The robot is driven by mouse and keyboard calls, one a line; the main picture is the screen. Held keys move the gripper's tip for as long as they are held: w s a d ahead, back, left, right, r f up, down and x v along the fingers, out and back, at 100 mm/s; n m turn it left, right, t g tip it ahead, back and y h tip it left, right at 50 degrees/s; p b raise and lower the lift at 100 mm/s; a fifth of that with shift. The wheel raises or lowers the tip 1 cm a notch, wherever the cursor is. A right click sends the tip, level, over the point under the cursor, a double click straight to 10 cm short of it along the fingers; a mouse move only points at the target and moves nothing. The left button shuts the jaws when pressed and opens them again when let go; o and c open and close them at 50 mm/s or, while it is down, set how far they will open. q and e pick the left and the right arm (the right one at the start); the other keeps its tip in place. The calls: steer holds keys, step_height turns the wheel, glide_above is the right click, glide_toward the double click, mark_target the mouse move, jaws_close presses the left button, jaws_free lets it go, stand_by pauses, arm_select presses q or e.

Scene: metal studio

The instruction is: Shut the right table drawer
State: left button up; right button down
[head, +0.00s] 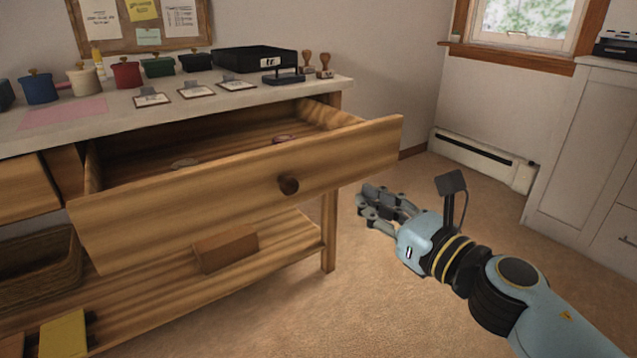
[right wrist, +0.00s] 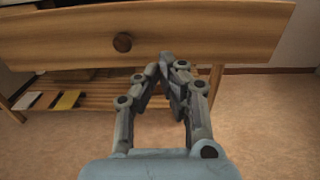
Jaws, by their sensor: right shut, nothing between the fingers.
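The right table drawer (head: 240,205) is pulled well out of the wooden table, with a round dark knob (head: 288,184) on its front. Two small flat items lie inside it. My right gripper (head: 367,202) is shut and empty, to the right of the drawer front and apart from it in the head view. In the right wrist view, the closed fingertips (right wrist: 165,62) appear just below and right of the knob (right wrist: 122,42), in front of the drawer front (right wrist: 200,30). Whether they touch it I cannot tell. My left gripper is not in view.
The table top (head: 315,88) holds several pots, cards, two stamps and a black box (head: 255,60). A lower shelf (head: 190,290) holds a wooden block (head: 225,248) and a basket (head: 38,265). A white cabinet (head: 590,150) stands at right. The carpet between is clear.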

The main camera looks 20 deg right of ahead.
glide_toward(313, 164)
steer(key=w, duration=0.1)
steer(key=x, duration=0.5)
steer(key=shift+w+a, duration=0.2)
steer(key=shift+a, duration=0.05)
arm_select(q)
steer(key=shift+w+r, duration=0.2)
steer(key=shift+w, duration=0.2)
arm_select(e)
steer(key=shift+w+a, duration=0.15)
steer(key=shift+w, duration=0.3)
